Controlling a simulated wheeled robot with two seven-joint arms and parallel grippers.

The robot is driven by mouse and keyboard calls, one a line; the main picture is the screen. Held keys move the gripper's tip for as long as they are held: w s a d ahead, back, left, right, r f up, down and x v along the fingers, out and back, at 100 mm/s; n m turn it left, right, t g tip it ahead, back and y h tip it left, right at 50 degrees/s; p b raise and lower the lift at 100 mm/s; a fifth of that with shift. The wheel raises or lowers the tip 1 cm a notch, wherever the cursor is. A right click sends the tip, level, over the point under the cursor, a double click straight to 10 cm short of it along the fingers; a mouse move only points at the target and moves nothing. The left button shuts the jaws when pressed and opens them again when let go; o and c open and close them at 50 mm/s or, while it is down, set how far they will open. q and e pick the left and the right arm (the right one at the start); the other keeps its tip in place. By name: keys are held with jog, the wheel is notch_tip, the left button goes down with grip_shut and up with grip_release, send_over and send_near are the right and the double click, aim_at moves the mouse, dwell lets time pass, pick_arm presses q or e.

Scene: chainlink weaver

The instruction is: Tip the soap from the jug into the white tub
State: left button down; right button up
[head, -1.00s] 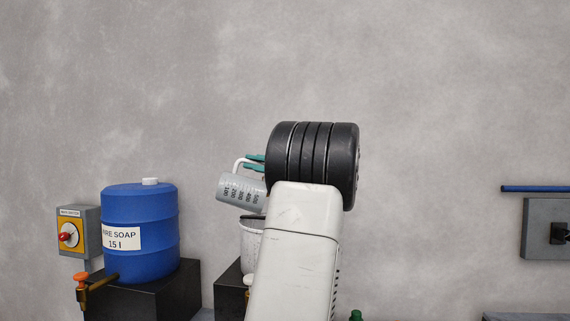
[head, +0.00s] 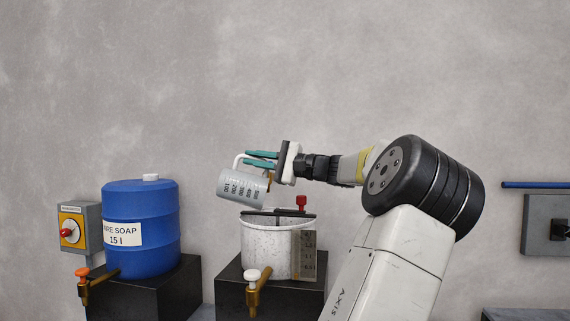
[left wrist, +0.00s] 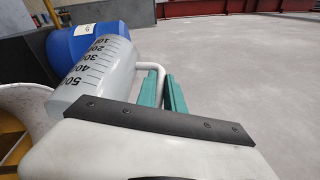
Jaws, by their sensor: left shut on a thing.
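The clear grey jug (head: 240,187) is tipped almost onto its side above the left part of the white tub (head: 265,250). Its 500 mark is at the right, slightly lower end, and its 100 mark at the left. My left gripper (head: 257,159) has teal fingers shut on the jug's white handle (head: 238,159). The jug also shows in the left wrist view (left wrist: 100,70), with the handle (left wrist: 155,72) by the teal fingers (left wrist: 162,92). A small brownish patch shows near the jug's right end; I cannot tell whether it is soap. My right gripper is out of view.
A dark bar with a red knob (head: 301,201) crosses the tub's top. The tub stands on a black block and has a tap (head: 257,290). A blue soap drum (head: 140,215) stands at left on another block, beside a switch box (head: 72,232).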

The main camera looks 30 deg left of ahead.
pick_arm(q)
jog(key=s+a+f+n+t+h, duration=0.4)
jog(key=a+h, duration=0.6)
jog(key=h, duration=0.6)
jog(key=shift+s+a+n+t+h, duration=0.35)
jog(key=shift+s+n+t, duration=0.25)
jog(key=shift+s+t, duration=0.9)
jog(key=shift+w+f, duration=0.1)
